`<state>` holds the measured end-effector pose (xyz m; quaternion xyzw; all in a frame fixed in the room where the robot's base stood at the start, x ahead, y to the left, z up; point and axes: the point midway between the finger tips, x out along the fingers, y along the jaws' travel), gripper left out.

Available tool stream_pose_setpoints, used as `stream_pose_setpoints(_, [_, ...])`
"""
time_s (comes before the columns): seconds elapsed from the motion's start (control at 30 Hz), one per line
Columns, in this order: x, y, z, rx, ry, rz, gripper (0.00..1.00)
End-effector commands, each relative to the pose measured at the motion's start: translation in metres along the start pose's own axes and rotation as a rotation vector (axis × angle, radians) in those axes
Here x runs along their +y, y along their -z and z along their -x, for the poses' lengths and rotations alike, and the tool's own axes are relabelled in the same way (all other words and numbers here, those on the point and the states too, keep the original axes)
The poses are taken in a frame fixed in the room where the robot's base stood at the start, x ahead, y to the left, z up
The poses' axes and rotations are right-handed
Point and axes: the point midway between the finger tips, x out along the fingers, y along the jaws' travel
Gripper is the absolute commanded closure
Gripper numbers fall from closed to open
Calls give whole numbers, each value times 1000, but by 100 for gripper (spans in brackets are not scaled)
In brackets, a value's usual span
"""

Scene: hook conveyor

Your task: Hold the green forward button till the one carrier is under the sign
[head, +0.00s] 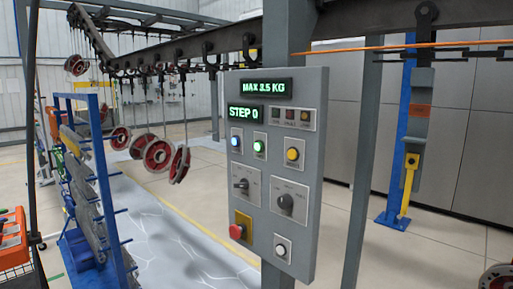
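The grey control panel (310,205) stands upright on a grey post in the middle of the head view. Its green button (259,148) glows, between a lit blue button (236,138) and a yellow one (292,154). Nothing touches the green button. Several red and grey wheel-like parts (158,155) hang from hooks on the overhead conveyor rail (228,44) at left. I cannot tell which carrier or sign the task means. My gripper is out of view.
A red emergency button (238,231), two dark rotary knobs and a white button (282,249) are lower on the panel. A blue rack (105,165) with grey parts and an orange crate (13,240) stand at left. A blue post (398,190) stands at right.

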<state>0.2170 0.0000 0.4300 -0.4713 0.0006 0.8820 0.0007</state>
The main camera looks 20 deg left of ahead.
Motion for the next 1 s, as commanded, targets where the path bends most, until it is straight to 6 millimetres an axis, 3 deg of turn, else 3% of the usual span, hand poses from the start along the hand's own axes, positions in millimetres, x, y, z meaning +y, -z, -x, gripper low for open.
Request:
stream_pose_setpoints(0.03, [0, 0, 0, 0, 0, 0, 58])
stream_pose_setpoints(0.3, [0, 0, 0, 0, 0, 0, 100])
stream_pose_setpoints(1.0, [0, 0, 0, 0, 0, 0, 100])
